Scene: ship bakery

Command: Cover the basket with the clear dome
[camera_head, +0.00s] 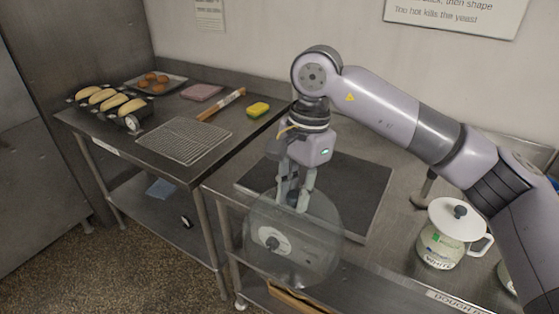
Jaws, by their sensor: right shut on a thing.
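The clear dome (312,252) is a see-through grey shape at the front edge of the near bench. My right gripper (294,200) points down and is shut on the dome's upper part; the exact contact is hard to see. A pale disc with a dark knob shows at the dome's left side; I cannot tell whether it is on the dome or behind it. I do not see a basket that I can make out clearly. My left gripper is not in view.
A dark mat (353,190) lies on the near bench. A white-lidded jug (447,247) stands at right. The left bench holds a wire rack (182,140), loaves (102,98), a rolling pin (222,104) and a yellow sponge (258,109). A tan object (300,302) shows low at the front.

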